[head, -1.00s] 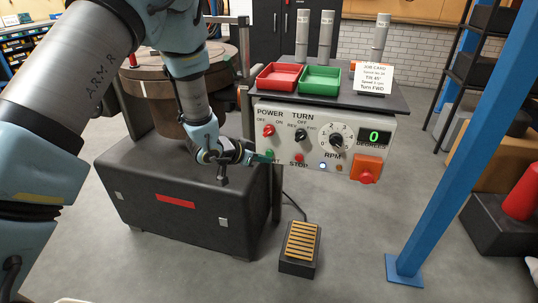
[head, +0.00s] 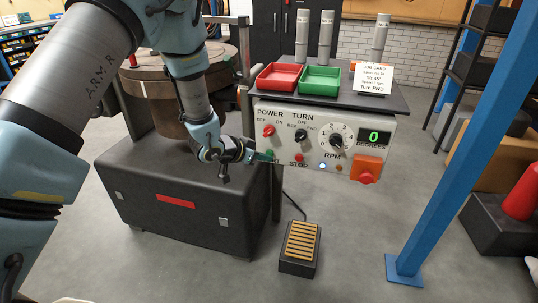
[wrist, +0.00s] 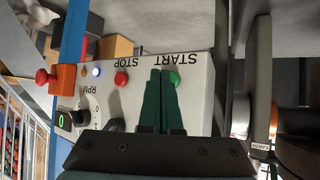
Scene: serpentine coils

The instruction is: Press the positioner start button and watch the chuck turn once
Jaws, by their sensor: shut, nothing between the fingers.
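The control panel (head: 318,152) faces me with its START label partly covered by my gripper (head: 267,157). The gripper is shut and empty, its green fingers in front of the panel's lower left. In the wrist view the fingertips (wrist: 160,72) are beside the green START button (wrist: 174,78) and overlap its edge; I cannot tell whether they touch it. The red STOP button (head: 298,160) is to the right in the head view. The degrees display (head: 375,136) reads 0. The round brown chuck table (head: 165,75) stands behind my arm, which hides part of it.
A red emergency button (head: 366,177) is on an orange box at the panel's right. Red (head: 279,76) and green (head: 321,79) trays and a job card (head: 374,77) are on top. A foot pedal (head: 300,243) is on the floor. A blue post (head: 460,150) stands right.

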